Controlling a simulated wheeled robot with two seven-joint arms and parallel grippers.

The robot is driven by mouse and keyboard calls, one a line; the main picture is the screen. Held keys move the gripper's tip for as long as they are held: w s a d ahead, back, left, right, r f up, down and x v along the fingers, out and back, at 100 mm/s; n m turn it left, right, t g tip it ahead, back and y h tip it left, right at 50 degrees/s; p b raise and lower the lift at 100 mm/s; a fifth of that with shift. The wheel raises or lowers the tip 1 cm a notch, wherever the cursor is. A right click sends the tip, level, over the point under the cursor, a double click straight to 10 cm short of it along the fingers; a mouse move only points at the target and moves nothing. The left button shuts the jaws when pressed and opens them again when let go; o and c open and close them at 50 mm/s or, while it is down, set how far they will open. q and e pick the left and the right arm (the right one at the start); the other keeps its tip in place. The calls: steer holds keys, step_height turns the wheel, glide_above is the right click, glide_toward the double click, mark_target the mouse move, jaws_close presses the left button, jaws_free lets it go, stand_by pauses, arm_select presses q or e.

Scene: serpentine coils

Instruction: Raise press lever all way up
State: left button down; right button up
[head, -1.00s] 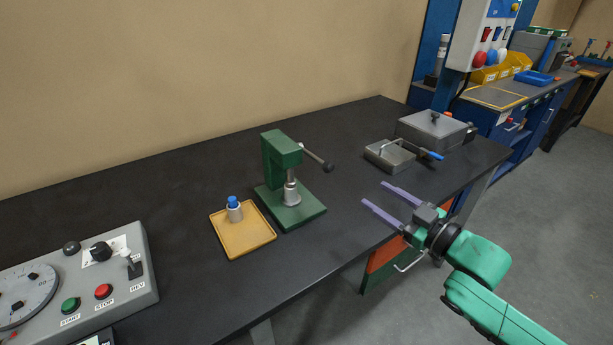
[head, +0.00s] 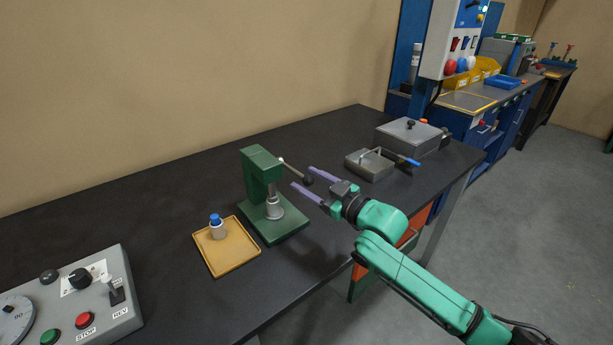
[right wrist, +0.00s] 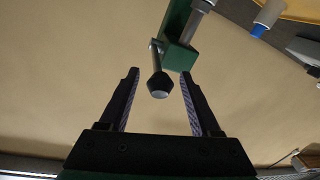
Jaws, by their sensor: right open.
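The green arbor press (head: 262,172) stands on the black bench. Its lever (head: 293,169) slopes down to the right from the press head and ends in a dark knob (head: 308,180). My right gripper (head: 302,178) is open, with its two purple-lined fingers pointing at the press and the knob close to their tips. In the right wrist view the lever knob (right wrist: 160,86) appears between the two open fingers (right wrist: 158,78), and neither finger visibly touches it. The green press body (right wrist: 181,45) is just beyond. My left gripper is not in view.
A yellow tray (head: 233,265) with a blue-topped cylinder (head: 217,226) lies left of the press. A grey control box (head: 120,325) is at the lower left. A grey fixture with a blue-tipped handle (head: 372,166) and a grey lidded box (head: 408,137) stand to the right.

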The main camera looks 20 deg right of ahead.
steer(key=shift+w+a, duration=0.3)
steer(key=shift+w, duration=0.15)
steer(key=shift+s+d, duration=0.1)
steer(key=shift+c, duration=0.3)
jaws_close()
stand_by(0.8)
